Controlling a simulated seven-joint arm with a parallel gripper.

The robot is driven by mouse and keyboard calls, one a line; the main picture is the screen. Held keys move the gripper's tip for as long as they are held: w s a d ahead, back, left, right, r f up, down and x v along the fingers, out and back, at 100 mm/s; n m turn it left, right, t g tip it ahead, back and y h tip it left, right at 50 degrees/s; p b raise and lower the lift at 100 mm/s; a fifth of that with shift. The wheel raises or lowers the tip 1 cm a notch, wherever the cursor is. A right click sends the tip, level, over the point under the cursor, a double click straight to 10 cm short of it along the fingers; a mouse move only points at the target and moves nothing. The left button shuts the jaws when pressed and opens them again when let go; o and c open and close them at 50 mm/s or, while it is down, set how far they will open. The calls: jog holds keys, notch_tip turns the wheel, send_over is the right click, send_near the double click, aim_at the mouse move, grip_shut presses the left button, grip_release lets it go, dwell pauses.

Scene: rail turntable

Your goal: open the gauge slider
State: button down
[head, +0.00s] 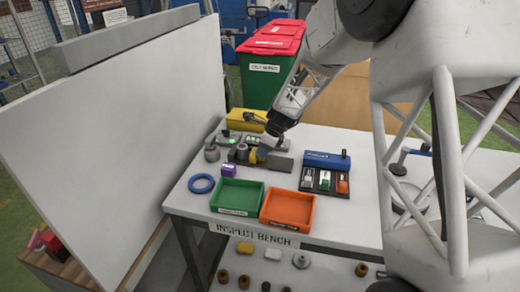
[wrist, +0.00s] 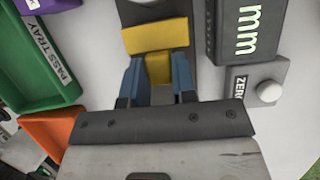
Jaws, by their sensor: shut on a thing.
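The gauge slider is a yellow block (wrist: 155,36) with a smaller yellow tab, on a dark grey rail in the wrist view. Part of it shows yellow in the head view (head: 254,156), partly hidden by my gripper. My gripper (wrist: 159,82) has its two blue fingers on either side of the yellow tab and is shut on it. In the head view my gripper (head: 263,149) reaches down to the gauge at the back of the bench. The gauge's display box, marked "mm" (wrist: 248,28), stands right of the rail in the wrist view, near a ZERO button (wrist: 268,92).
A green tray (head: 238,211) and an orange tray (head: 288,224) stand at the bench front. A purple block (head: 228,169) and blue ring (head: 201,183) lie left. A blue case (head: 327,159) and a dark holder (head: 308,179) with several parts stand right. A white panel borders the left.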

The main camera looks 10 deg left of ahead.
aim_at(276, 163)
jog(key=d, duration=0.7)
jog(key=shift+d, duration=0.2)
jog(key=c, duration=0.9)
grip_release()
jog(key=shift+r, duration=0.1)
jog(key=v, duration=0.7)
jog(key=shift+d+r, duration=0.2)
jog(key=shift+r, duration=0.1)
